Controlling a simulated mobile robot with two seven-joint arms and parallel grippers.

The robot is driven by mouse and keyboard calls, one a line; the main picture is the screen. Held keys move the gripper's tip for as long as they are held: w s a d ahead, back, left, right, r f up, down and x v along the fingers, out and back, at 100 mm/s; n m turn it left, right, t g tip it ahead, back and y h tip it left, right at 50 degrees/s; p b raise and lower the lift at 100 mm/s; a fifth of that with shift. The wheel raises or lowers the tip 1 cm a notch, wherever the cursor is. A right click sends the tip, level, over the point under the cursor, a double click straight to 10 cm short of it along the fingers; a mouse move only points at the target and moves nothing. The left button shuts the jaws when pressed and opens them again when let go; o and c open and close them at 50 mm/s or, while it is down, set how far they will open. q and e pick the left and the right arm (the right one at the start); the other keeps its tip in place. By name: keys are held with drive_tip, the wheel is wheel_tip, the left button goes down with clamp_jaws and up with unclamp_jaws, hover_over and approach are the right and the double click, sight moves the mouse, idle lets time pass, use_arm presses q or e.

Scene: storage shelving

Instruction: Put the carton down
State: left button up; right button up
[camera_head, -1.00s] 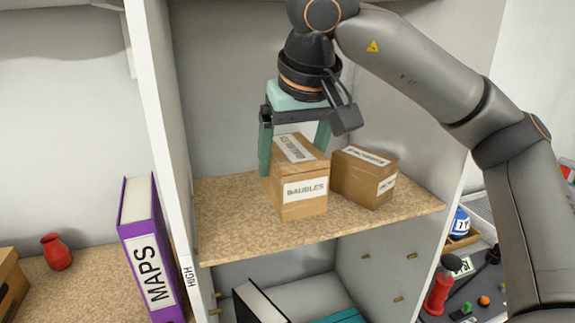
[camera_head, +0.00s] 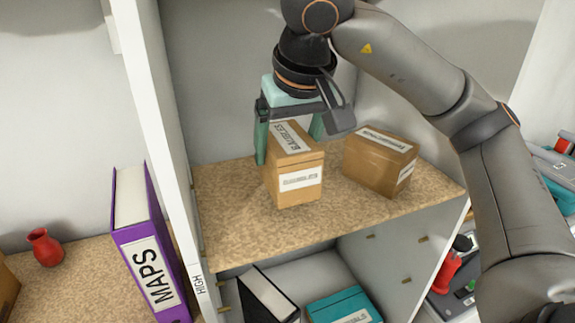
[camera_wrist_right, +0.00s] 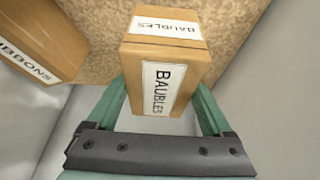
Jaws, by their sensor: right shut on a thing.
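The carton (camera_head: 292,176) is a small brown box labelled BAUBLES. It is upright over the corkboard-like shelf (camera_head: 240,226), near its left side; I cannot tell whether its base touches the shelf. My right gripper (camera_head: 290,145) comes down from above and is shut on the carton, one green finger on each side. In the right wrist view the carton (camera_wrist_right: 166,72) sits between the two green fingers, its labels on the top and side visible. My left gripper is not in view.
A second brown box (camera_head: 380,160) stands on the shelf to the right, apart from the carton; the wrist view shows it labelled RIBBONS (camera_wrist_right: 38,45). A purple MAPS binder (camera_head: 150,245) and a red vase (camera_head: 45,247) stand left of the white upright panel. The shelf's front is clear.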

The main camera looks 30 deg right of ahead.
drive_tip(key=shift+f, duration=1.75)
drive_tip(key=shift+f, duration=0.1)
drive_tip(key=shift+f, duration=0.15)
drive_tip(key=o, duration=1.5)
drive_tip(key=shift+o, duration=0.2)
drive_tip(key=shift+r, duration=0.35)
drive_tip(key=shift+v, duration=5.85)
drive_tip(key=shift+s+f, duration=0.1)
drive_tip(key=shift+s, duration=0.05)
